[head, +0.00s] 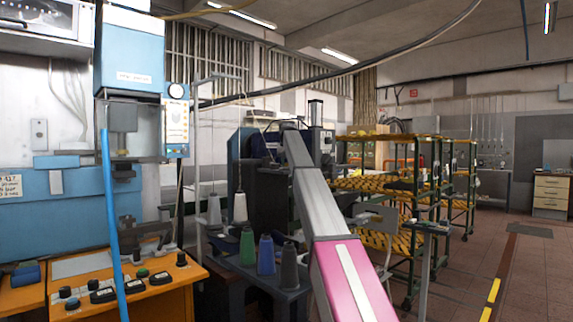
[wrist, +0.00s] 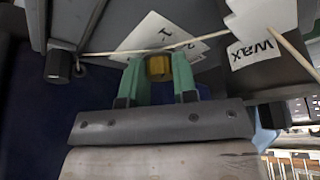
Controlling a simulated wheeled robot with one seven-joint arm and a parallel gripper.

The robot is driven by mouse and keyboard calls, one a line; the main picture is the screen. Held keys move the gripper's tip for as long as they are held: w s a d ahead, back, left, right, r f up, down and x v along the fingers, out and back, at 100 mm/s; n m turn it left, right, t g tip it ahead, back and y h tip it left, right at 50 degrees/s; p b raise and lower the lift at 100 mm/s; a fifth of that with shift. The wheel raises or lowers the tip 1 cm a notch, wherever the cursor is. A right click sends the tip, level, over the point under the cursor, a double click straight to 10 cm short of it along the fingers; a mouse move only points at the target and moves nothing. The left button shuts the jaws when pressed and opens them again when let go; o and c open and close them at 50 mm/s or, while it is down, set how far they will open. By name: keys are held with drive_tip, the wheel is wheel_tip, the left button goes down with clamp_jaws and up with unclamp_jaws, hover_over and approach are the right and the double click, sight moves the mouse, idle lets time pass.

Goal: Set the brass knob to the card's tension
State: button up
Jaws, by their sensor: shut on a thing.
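In the wrist view the brass knob (wrist: 158,68) sits between the two green fingers of my gripper (wrist: 157,77), which is shut on it. The knob is on the grey machine part, just below a white plate (wrist: 150,33) with dark marks that look like a 1 and a 2. I cannot tell whether this plate is the card or a scale, and any pointer on the knob is too small to read. In the head view my arm reaches to the dark machine (head: 268,185); the knob and my gripper are hidden there.
A pale thread (wrist: 110,53) crosses just above the knob. Thread cones (head: 266,255) stand on a shelf left of my arm. Racks (head: 400,190) stand at right, with open floor beyond.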

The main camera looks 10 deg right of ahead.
drive_tip(key=shift+m+h, duration=0.6)
drive_tip(key=shift+m, duration=0.9)
drive_tip(key=o, duration=0.9)
drive_tip(key=shift+o, duration=0.2)
drive_tip(key=shift+r, duration=0.1)
drive_tip(key=v, duration=1)
drive_tip(key=shift+r, duration=0.4)
drive_tip(key=shift+a, duration=0.1)
